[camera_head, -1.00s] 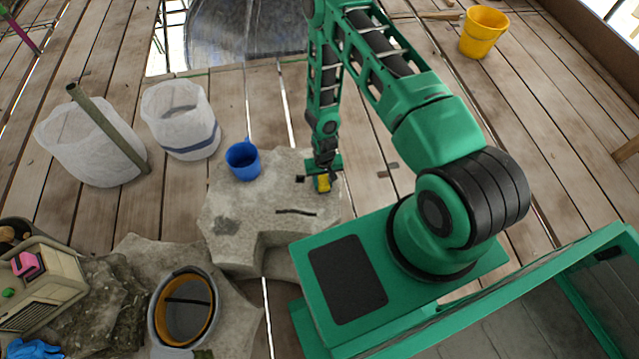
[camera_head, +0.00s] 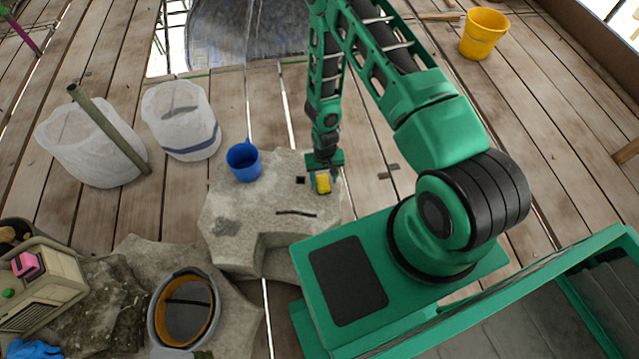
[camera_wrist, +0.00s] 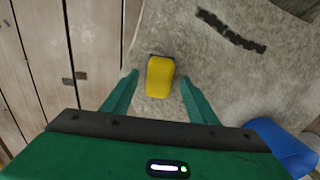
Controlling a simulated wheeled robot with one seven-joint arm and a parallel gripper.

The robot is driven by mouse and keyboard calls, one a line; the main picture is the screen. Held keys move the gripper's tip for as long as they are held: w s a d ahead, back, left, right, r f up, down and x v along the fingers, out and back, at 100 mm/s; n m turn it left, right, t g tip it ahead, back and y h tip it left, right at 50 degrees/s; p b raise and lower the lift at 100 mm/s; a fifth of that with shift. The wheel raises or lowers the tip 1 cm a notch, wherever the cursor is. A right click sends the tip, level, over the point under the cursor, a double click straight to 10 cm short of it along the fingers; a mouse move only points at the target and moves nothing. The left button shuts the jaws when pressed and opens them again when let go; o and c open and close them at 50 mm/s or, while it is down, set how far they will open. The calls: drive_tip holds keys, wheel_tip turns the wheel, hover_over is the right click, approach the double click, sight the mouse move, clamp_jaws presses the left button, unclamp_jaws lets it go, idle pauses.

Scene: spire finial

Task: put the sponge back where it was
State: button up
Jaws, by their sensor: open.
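The yellow sponge (camera_head: 323,184) lies on top of the pale stone block (camera_head: 232,205), near its right edge. In the wrist view the sponge (camera_wrist: 160,77) is a rounded yellow block with a dark strip along its far edge. My gripper (camera_head: 324,170) is just behind the sponge in the head view. In the wrist view its two green fingers (camera_wrist: 158,84) are spread wide, one on each side of the sponge's near end, with a gap on both sides. The gripper is open and holds nothing.
A blue mug (camera_head: 243,161) stands on the same stone, left of my gripper. A dark slot (camera_head: 296,212) marks the stone in front. White sacks (camera_head: 181,120) stand left, and a grey bucket (camera_head: 183,309) front left. Bare planks lie right of the stone.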

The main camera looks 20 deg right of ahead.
wheel_tip(320, 180, up, 8)
drive_tip(key=shift+r, duration=0.25)
drive_tip(key=shift+r, duration=0.1)
wheel_tip(320, 180, up, 14)
drive_tip(key=h, duration=0.1)
hover_over(324, 183)
drive_tip(key=w+d, duration=0.2)
drive_tip(key=d, duration=0.5)
drive_tip(key=s+d+r+m, duration=0.15)
drive_tip(key=d+r, duration=0.25)
drive_tip(key=r, duration=0.4)
drive_tip(key=s+d+r, duration=0.3)
drive_tip(key=d+r, duration=0.1)
drive_tip(key=r, duration=0.4)
drive_tip(key=s+d+r+m, duration=0.2)
drive_tip(key=s+d+r, duration=0.1)
drive_tip(key=s+r, duration=0.8)
drive_tip(key=s+a+r+y, duration=0.1)
drive_tip(key=s+a+r, duration=0.1)
drive_tip(key=s+r, duration=0.5)
drive_tip(key=s, duration=0.4)
drive_tip(key=shift+s+m, duration=0.15)
drive_tip(key=shift+m, duration=0.2)
